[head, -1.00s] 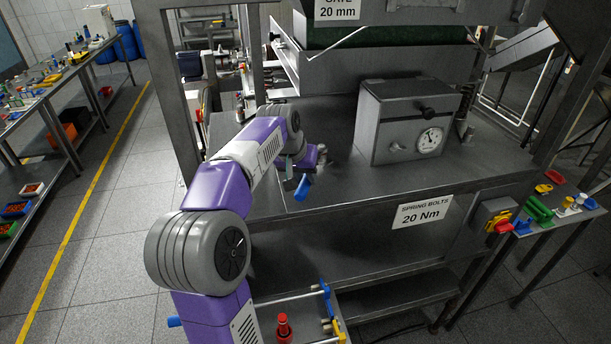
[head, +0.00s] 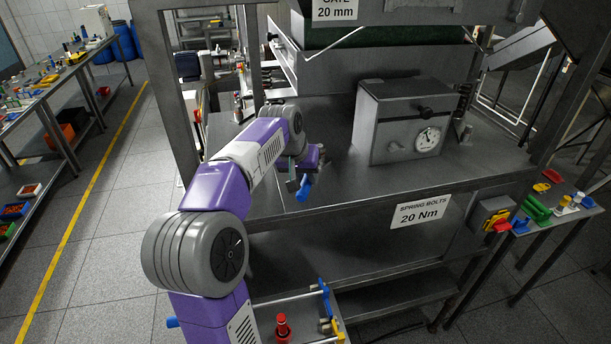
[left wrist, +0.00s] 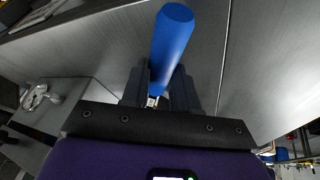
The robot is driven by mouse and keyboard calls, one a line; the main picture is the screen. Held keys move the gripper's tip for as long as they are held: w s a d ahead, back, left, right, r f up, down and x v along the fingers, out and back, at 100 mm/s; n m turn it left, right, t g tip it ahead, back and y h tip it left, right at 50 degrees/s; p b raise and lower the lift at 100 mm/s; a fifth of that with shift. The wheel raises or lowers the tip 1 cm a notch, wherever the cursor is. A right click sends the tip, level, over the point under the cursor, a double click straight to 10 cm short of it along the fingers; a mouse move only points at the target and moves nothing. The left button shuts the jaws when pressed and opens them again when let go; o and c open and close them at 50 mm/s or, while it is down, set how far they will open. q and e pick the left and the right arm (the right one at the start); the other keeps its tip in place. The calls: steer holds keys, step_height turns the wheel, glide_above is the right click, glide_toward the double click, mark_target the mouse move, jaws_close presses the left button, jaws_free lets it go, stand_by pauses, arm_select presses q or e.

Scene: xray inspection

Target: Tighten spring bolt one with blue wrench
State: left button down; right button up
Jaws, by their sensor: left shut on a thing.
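My left gripper (head: 306,167) is shut on the blue wrench, over the left part of the steel bench top. The wrench's blue handle (head: 304,188) hangs below the jaws in the head view. In the left wrist view the handle (left wrist: 172,42) stands up between the two dark fingers (left wrist: 158,92). The wrench's working end is hidden, so I cannot tell whether it touches a bolt. A spring and bolt post (head: 463,125) stands right of the gauge box. The spot under my left gripper is covered by it. My right gripper is not in view.
A grey box with a round gauge (head: 427,139) stands on the bench, right of my left gripper. The bench's front edge carries a "SPRING BOLTS 20 Nm" sign (head: 419,212). A tray with a red-topped tool (head: 283,327) is below. A side table (head: 560,222) holds coloured parts.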

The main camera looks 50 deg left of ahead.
arm_select(q)
steer(key=shift+r+p, duration=1.15)
steer(key=shift+p, duration=0.25)
stand_by(2.0)
steer(key=shift+r, duration=0.1)
steer(key=shift+r+p, duration=1.9)
steer(key=shift+r, duration=0.1)
steer(key=shift+f, duration=0.1)
